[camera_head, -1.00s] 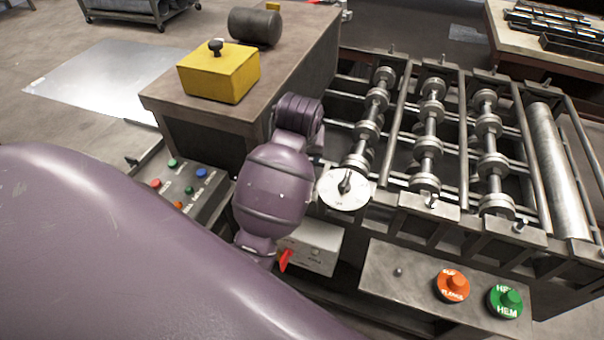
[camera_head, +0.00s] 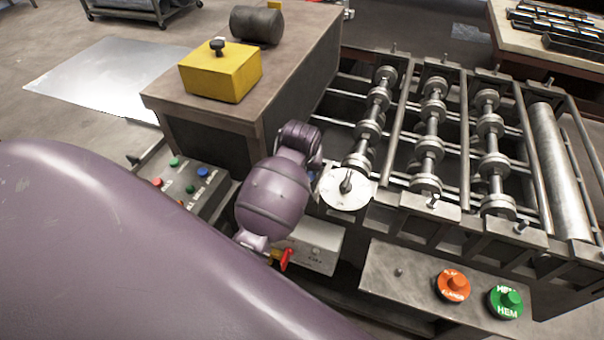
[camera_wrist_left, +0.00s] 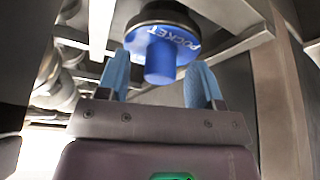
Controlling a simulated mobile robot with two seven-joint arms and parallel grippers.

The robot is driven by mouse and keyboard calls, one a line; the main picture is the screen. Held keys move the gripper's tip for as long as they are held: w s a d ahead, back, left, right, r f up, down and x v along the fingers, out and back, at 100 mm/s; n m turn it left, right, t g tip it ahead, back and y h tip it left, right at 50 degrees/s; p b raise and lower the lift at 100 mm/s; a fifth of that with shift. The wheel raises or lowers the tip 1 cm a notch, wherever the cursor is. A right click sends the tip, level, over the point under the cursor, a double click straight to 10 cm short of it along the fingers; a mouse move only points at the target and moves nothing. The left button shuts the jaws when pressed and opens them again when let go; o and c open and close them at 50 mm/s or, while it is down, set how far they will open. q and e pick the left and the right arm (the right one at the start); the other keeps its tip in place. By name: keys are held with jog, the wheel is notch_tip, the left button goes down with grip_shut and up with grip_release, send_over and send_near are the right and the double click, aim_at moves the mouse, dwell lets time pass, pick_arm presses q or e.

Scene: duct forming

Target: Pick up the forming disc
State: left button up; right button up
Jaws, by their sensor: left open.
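A blue disc (camera_wrist_left: 165,17) lettered "POCKET" shows in the left wrist view, with a blue round knob (camera_wrist_left: 160,62) sticking out towards my gripper. My left gripper (camera_wrist_left: 160,82) is open, with one light-blue finger on each side of the knob. An orange disc (camera_head: 453,286) lettered for a flange and a green "HEM" disc (camera_head: 506,302) stand on the metal shelf at lower right. My right gripper is not in view.
A roller machine (camera_head: 430,140) fills the right side, with a white dial (camera_head: 345,190) at its near corner. A yellow block (camera_head: 221,72) and dark cylinder (camera_head: 256,25) stand on the bench (camera_head: 200,115). A button panel (camera_head: 192,185) lies left of my arm.

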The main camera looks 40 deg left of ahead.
pick_arm(q)
grip_shut()
jog(key=shift+r, duration=0.1)
dwell(0.3)
